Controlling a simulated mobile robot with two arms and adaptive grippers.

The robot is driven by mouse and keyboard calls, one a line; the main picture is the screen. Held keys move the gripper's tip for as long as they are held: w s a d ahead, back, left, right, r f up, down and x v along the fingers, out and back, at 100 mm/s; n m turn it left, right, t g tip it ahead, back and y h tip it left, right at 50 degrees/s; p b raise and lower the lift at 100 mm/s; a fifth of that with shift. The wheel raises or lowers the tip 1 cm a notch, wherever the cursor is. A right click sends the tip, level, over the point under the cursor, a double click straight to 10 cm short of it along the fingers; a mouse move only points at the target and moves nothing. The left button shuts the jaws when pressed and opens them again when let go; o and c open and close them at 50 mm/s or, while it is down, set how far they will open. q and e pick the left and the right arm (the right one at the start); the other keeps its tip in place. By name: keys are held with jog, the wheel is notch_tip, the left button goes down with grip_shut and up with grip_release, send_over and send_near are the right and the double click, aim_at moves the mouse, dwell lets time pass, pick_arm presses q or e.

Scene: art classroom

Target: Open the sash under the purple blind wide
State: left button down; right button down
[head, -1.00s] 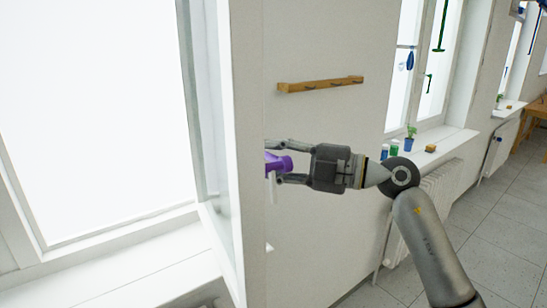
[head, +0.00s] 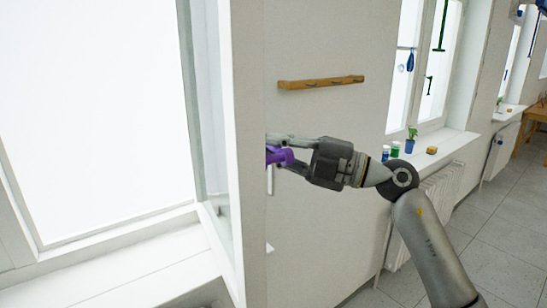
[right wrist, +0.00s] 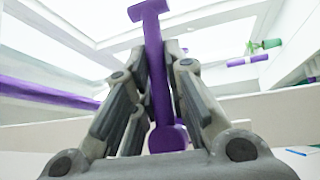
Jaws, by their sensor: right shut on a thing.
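The white sash (head: 252,190) stands swung out from the bright window opening, its edge upright in the middle-left of the head view. A purple handle (head: 280,156) shows just right of that edge, partly hidden by the sash. My right gripper (head: 291,152) reaches it from the right and is shut on it. In the right wrist view the purple handle (right wrist: 157,75) stands upright between the two fingers of my right gripper (right wrist: 156,88). My left gripper is not in view.
A wooden peg rail (head: 321,82) is on the wall above my right gripper. A second window has a sill (head: 452,143) with small jars and a plant, over a white radiator (head: 440,195). A purple bar (right wrist: 45,99) crosses the left of the wrist view. Open floor lies at right.

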jog(key=c, duration=1.5)
grip_release()
jog(key=shift+o, duration=0.2)
jog(key=shift+d, duration=0.1)
jog(key=v, duration=1.2)
